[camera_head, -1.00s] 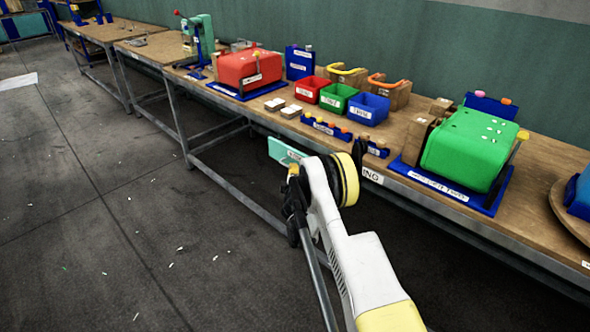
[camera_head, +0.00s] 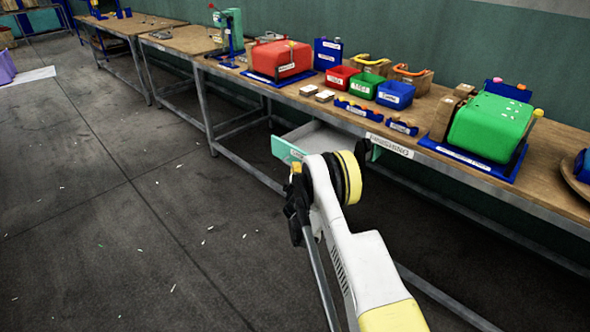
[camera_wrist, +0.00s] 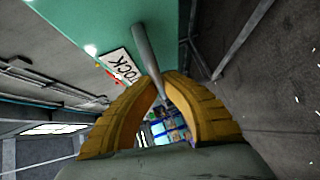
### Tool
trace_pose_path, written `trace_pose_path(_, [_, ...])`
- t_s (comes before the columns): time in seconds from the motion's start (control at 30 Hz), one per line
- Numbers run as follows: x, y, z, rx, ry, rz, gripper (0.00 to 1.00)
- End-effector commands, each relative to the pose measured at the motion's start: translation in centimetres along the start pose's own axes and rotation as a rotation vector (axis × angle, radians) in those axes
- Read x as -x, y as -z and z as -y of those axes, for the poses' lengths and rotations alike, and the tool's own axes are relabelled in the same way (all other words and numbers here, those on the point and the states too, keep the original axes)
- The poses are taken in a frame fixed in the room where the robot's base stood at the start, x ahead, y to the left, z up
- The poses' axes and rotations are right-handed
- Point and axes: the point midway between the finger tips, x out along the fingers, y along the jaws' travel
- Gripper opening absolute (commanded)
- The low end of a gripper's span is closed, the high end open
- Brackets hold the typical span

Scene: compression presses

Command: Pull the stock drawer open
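The stock drawer (camera_head: 322,136) stands partly open under the bench, its grey inside showing behind a teal front (camera_head: 284,150). In the wrist view the teal front (camera_wrist: 85,22) fills the upper left, with a "STOCK" label (camera_wrist: 122,68). A grey bar handle (camera_wrist: 148,48) runs from the front down between my fingertips. My gripper (camera_wrist: 163,80) has its yellow fingers closed in on the bar from both sides. In the head view my arm hides most of the gripper and the handle.
The bench (camera_head: 440,110) carries a red press (camera_head: 280,60), a green press (camera_head: 492,128), and red, green and blue bins (camera_head: 395,95). A metal bench leg (camera_head: 206,115) stands left of the drawer.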

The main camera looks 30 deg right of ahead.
Motion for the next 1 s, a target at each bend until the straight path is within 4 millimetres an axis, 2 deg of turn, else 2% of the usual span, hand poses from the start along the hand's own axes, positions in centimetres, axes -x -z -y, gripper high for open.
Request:
trace_pose_path(0.17, [0.0,0.3,-0.1,0.0,-0.001,-0.006,0.0])
trace_pose_path(0.2, [0.0,0.3,-0.1,0.0,-0.002,-0.007,0.17])
trace_pose_path(0.27, [0.0,0.3,-0.1,0.0,-0.001,-0.006,0.32])
trace_pose_path(0.63, [0.6,0.1,0.0,0.0,0.0,-0.002,0.32])
trace_pose_path(1.0, [6.5,0.2,-0.1,0.001,-0.001,-0.004,0.32])
